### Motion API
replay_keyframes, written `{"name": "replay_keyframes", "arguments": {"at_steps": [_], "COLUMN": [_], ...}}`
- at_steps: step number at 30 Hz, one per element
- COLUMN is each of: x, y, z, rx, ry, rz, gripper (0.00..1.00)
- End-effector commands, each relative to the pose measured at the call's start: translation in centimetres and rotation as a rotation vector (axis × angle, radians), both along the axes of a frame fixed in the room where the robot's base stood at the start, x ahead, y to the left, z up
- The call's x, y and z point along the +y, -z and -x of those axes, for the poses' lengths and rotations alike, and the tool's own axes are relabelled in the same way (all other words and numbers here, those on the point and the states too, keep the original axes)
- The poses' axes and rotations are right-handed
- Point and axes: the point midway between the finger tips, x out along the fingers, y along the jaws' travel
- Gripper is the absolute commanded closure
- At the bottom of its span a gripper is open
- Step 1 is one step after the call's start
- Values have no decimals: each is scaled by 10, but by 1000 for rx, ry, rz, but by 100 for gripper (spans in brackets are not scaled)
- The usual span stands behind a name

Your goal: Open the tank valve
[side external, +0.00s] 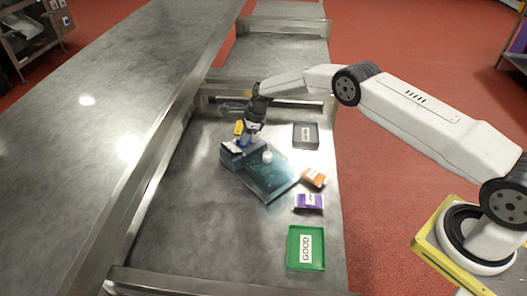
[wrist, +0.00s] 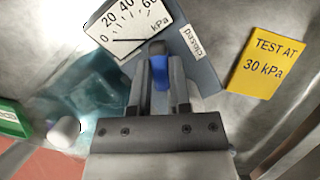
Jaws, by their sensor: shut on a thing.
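The blue tank valve handle (wrist: 161,74) sits between the two fingers of my gripper (wrist: 160,88), which is shut on it. In the side view my gripper (side external: 247,137) points down at the grey-blue valve block (side external: 232,157); the handle is mostly hidden there. A yellow card (wrist: 262,62) reads "TEST AT 30 kPa".
A teal see-through tank or plate (side external: 272,182) with a white knob (side external: 267,157) adjoins the block. A dark tray (side external: 305,135), an orange packet (side external: 313,178), a purple packet (side external: 309,202) and a green "GOOD" tray (side external: 291,264) lie along the right. The metal bench (side external: 190,225) is clear at front left.

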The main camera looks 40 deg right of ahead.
Motion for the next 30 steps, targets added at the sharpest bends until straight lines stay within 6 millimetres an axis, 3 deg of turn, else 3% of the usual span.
{"name": "replay_keyframes", "arguments": {"at_steps": [16,17,21,30], "x": [5,5,4,2], "y": [3,3,3,1], "z": [4,4,3,1], "rx": [13,13,9,5], "ry": [-7,-7,-5,-2], "rz": [-4,-4,-3,-2], "gripper": [100,70,29,29]}}
